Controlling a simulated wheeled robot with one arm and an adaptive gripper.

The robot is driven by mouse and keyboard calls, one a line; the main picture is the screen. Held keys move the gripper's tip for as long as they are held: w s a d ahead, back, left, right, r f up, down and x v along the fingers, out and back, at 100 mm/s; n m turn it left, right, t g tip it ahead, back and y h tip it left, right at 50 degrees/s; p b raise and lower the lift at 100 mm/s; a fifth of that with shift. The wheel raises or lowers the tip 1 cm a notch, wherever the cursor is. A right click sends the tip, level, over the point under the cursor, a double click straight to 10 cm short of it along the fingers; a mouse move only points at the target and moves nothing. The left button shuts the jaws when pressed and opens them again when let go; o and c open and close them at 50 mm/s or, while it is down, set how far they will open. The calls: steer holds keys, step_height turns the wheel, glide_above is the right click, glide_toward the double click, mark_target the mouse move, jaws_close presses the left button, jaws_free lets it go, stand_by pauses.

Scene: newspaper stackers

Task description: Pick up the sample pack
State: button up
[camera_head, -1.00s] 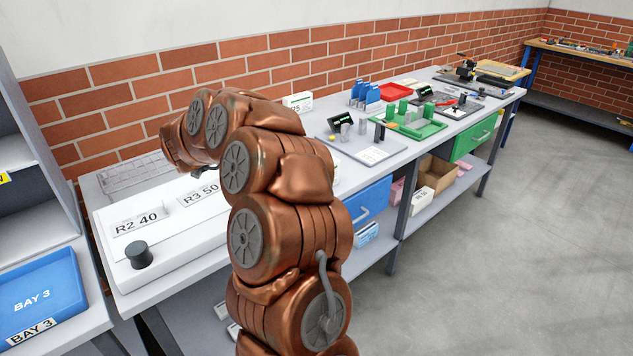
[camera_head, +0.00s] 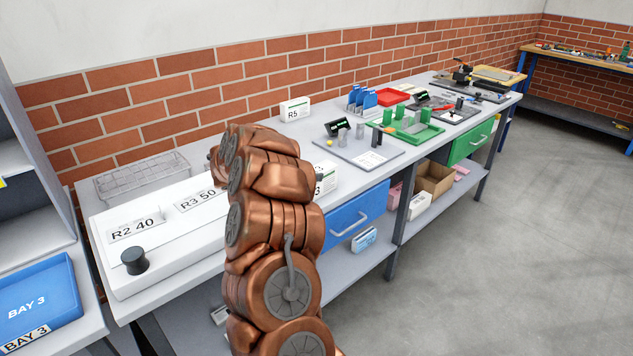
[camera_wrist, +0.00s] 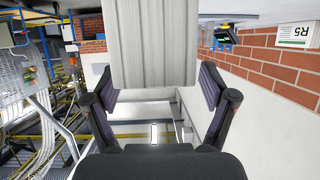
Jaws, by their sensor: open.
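In the wrist view my gripper (camera_wrist: 158,88) is open, with one dark finger on each side. A pale grey-white block (camera_wrist: 153,45) with fine lines on its face fills the top middle, its lower end near the gap between the fingertips; I cannot tell whether it touches them. No label on it reads as the sample pack. In the head view a white box (camera_head: 326,177) with dark print is partly hidden behind my arm. Another white box marked R5 (camera_head: 295,109) stands near the wall and also shows in the wrist view (camera_wrist: 295,36). My gripper is hidden behind my arm in the head view.
A white unit marked R2 40 and R3 50 (camera_head: 170,245) with a black knob (camera_head: 135,261) lies on the near bench end. A clear rack (camera_head: 142,177) is behind it. Grey (camera_head: 362,150) and green (camera_head: 420,133) trays stand farther along. Open floor lies to the right.

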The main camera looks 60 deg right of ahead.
mark_target(316, 170)
steer(key=shift+s+x, duration=0.25)
steer(key=shift+x, duration=0.9)
steer(key=shift+d+f+p, duration=0.3)
steer(key=shift+d+f, duration=0.05)
steer(key=shift+d, duration=0.1)
jaws_close()
